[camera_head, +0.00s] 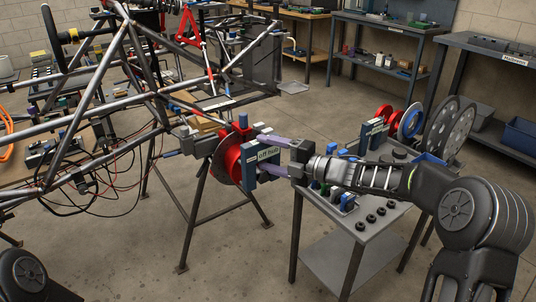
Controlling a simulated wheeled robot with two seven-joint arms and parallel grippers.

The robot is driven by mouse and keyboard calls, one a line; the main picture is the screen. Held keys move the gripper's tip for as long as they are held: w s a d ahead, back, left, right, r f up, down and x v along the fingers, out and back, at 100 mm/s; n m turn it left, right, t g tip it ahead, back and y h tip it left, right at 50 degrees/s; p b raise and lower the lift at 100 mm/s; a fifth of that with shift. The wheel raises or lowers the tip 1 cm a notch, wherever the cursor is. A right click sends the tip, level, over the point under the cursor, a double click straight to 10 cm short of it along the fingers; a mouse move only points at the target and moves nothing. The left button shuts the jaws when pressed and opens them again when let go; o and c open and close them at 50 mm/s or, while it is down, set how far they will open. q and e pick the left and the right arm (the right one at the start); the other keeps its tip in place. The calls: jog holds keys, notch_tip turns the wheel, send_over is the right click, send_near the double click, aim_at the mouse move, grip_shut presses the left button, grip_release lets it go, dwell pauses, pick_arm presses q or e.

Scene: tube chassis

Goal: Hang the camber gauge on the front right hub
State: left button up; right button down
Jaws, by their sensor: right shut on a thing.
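The camber gauge (262,173) is a blue-grey block with a label that reads "off hub". My right gripper (268,165) reaches in from the right and is shut on it, with one finger along the top and one along the bottom. The gauge is upright, right in front of the red hub (229,160) at the chassis corner, and covers part of it. I cannot tell whether gauge and hub touch. My left gripper is out of view.
The tube chassis (60,130) fills the left, with loose cables below it and a stand (196,220) near the hub. A grey cart (372,218) at right carries discs, a similar blue block (374,137) and small black parts. Workbenches (385,22) line the back.

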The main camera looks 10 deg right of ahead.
jog(key=shift+r+p, duration=0.4)
jog(key=shift+r, duration=0.4)
dwell(1.0)
jog(key=shift+f+b, duration=0.2)
jog(key=shift+b, duration=0.2)
jog(key=shift+f+b, duration=1.45)
jog(key=shift+f, duration=0.25)
jog(key=shift+r, duration=0.1)
jog(key=shift+r+p, duration=0.8)
jog(key=shift+r, duration=0.15)
